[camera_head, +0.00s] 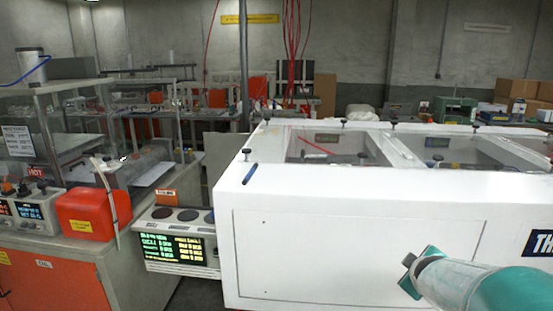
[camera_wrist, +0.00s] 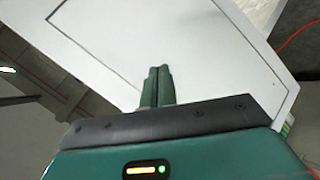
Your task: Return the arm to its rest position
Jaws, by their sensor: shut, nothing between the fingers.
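My gripper (camera_wrist: 158,70) shows in the wrist view with its two green fingers side by side, shut and empty. Behind the fingers is the white front panel of the large white machine (camera_wrist: 120,55). In the head view my arm, teal and grey, reaches in from the lower right corner in front of that white machine (camera_head: 330,195). I cannot tell how far the fingertips are from the panel.
A blue pen-like object (camera_head: 250,173) lies on the machine's top left edge. Left of it are an instrument with green displays (camera_head: 175,247) and a bench with an orange-red box (camera_head: 92,212). Cardboard boxes (camera_head: 515,90) stand at the back right. A red cable (camera_wrist: 298,36) shows in the wrist view.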

